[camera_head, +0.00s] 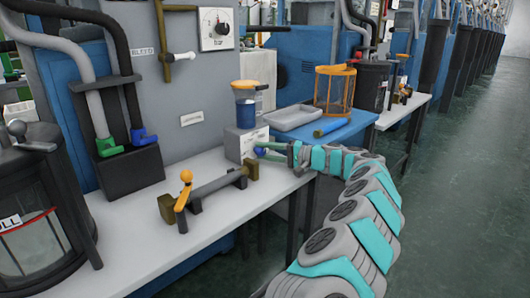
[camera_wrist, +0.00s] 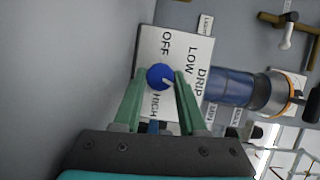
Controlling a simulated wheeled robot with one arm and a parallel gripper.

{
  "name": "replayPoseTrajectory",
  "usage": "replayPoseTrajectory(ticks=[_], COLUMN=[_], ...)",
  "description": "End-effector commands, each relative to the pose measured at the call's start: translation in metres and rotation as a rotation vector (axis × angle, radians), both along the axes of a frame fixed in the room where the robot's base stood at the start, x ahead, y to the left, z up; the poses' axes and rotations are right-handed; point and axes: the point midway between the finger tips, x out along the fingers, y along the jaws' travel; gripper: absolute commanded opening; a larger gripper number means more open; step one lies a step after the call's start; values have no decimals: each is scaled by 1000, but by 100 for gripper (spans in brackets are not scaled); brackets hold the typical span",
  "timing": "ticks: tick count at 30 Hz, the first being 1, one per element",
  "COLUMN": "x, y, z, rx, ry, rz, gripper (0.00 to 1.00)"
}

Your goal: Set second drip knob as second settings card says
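In the wrist view a blue knob (camera_wrist: 160,77) with a pale pointer mark sits on a white drip box (camera_wrist: 150,50) lettered DRIP, OFF, LOW and HIGH. The mark slants to the picture's lower right, between the lettering of LOW and HIGH. My gripper (camera_wrist: 161,76) has its green fingers on either side of the knob, seemingly with narrow gaps. In the head view my gripper (camera_head: 272,151) reaches the box (camera_head: 240,143) from the right, and the knob (camera_head: 259,152) shows at its fingertips. No readable settings card shows; a small white label (camera_head: 192,118) is on the grey panel.
A blue jar with an orange lid (camera_head: 245,103) stands on the box. A grey tray (camera_head: 297,117) and an orange wire basket (camera_head: 335,90) are to the right. A bar with an orange-knobbed lever (camera_head: 215,187) lies on the white bench (camera_head: 125,235). The aisle floor (camera_head: 450,180) is clear.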

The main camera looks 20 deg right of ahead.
Motion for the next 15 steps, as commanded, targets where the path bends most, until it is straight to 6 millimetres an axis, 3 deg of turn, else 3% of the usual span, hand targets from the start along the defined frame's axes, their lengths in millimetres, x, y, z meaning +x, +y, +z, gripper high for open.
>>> replayPoseTrajectory(ticks=[1,7,15], x=[0,0,-2], y=[0,0,-1], z=[0,0,0], rx=[0,0,0], ry=[0,0,0], rz=[0,1,1], gripper=[47,69,69])
